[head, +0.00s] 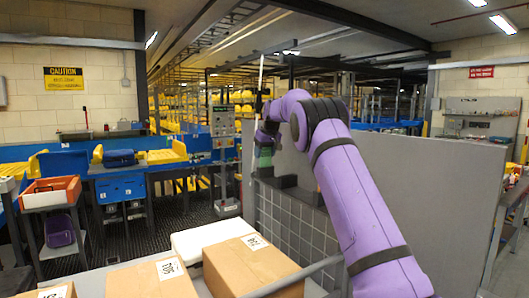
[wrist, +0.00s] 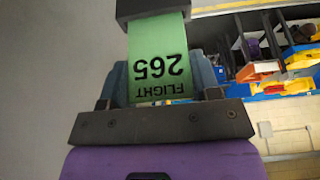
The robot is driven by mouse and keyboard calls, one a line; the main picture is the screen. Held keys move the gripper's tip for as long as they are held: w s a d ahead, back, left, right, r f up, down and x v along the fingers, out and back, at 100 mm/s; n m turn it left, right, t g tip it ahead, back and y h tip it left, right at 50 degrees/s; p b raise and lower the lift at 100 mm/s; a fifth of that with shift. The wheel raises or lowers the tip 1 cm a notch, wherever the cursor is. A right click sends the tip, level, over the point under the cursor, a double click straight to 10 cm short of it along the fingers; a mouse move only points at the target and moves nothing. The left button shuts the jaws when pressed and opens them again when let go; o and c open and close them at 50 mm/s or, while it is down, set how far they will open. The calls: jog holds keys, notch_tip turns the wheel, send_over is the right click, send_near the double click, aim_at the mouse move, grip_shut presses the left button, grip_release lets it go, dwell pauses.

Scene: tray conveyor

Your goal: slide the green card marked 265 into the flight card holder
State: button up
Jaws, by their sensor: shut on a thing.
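The green card (wrist: 158,48), printed "FLIGHT 265", shows upside down in the wrist view. My gripper (wrist: 160,82) is shut on its near end, one blue-grey finger on each side. The card's far end meets a dark block (wrist: 150,8), which looks like the flight card holder and hides that end. I cannot tell how deep the card sits in it. In the head view the card (head: 264,155) hangs small and green below my gripper (head: 265,140), just above the dark block (head: 265,172).
A grey panel (head: 420,180) stands behind my arm, with a tiled lower face to its left. Cardboard boxes (head: 250,265) with labels and a white box lie in front. An orange-rimmed bin (head: 50,192) and blue benches stand at the left.

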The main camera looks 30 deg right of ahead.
aim_at(266, 154)
jog(key=shift+f, duration=1.5)
jog(key=o, duration=1)
jog(key=v, duration=1)
jog(key=shift+r, duration=0.35)
jog(key=shift+s, duration=0.15)
